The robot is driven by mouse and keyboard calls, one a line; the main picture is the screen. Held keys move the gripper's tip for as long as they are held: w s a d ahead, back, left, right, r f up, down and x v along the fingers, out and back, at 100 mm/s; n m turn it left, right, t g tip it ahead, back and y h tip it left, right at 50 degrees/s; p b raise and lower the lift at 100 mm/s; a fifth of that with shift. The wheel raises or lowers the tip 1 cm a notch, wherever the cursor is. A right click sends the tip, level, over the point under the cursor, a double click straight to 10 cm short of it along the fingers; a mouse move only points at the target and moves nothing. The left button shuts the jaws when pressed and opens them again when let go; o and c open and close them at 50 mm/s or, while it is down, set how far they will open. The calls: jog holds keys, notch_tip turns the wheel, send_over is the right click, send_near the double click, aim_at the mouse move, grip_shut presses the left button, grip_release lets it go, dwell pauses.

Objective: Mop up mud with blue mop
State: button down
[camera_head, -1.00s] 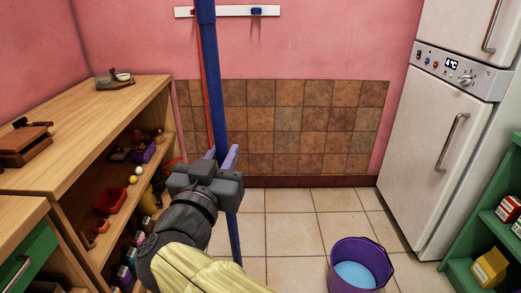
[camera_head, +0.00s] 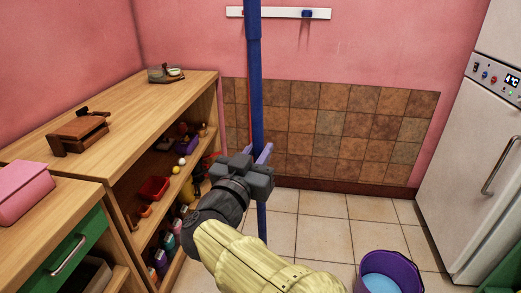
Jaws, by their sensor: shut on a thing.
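The blue mop's handle (camera_head: 255,90) stands nearly upright in the middle of the view. Its top runs out of the picture, and no mop head shows. My gripper (camera_head: 262,153) is shut on the handle, its purple fingers around it at about shelf height. The lower handle (camera_head: 262,222) shows below my gripper against the floor, until my arm hides it. No mud is in view on the visible floor tiles.
A purple bucket (camera_head: 388,272) with blue liquid stands on the floor at the lower right. A wooden shelf (camera_head: 150,95) with small items runs along the left. A white fridge (camera_head: 450,170) stands at right. Tiled floor (camera_head: 330,225) between them is clear.

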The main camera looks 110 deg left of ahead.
aim_at(256, 129)
jog(key=shift+r, duration=0.2)
notch_tip(256, 129, up, 6)
jog(key=p, duration=0.6)
jog(key=shift+f, duration=0.1)
dwell(0.9)
dwell(0.3)
